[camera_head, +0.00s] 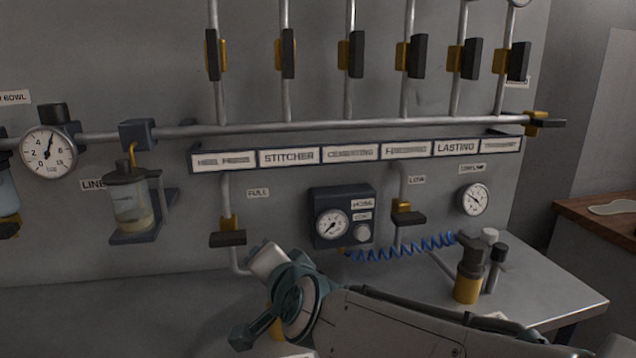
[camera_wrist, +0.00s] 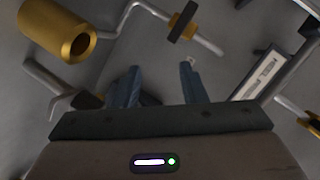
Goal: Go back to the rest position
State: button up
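My gripper (camera_wrist: 160,78) shows in the wrist view with its two blue-grey fingers apart and nothing between them. It faces the grey wall with its pipes. In the head view my arm reaches in from the lower right, over the grey bench (camera_head: 60,315) and in front of the wall panel. The fingers cannot be made out there. A brass cylinder (camera_wrist: 58,32) is at the upper left of the wrist view, apart from the fingers. A brass-and-black valve (camera_wrist: 183,20) on a pipe lies beyond the fingertips.
A label rail (camera_head: 355,154) and a long pipe (camera_head: 330,126) cross the wall. A regulator box (camera_head: 343,216) with a gauge sits below, joined by a blue coiled hose (camera_head: 405,250). A yellow-and-black tool (camera_head: 468,275) stands on the bench at right. A lubricator bowl (camera_head: 131,205) hangs at left.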

jog(key=s+d+n+g+h+p, duration=0.3)
jog(key=s+d+g+p, duration=0.2)
jog(key=d, duration=0.7)
jog(key=s+d+n+g+h+p, duration=0.3)
jog(key=s+d+p, duration=0.4)
jog(key=d, duration=0.5)
jog(key=shift+s+f+g+p, duration=0.35)
jog(key=shift+s+g, duration=0.55)
jog(key=shift+s, duration=0.35)
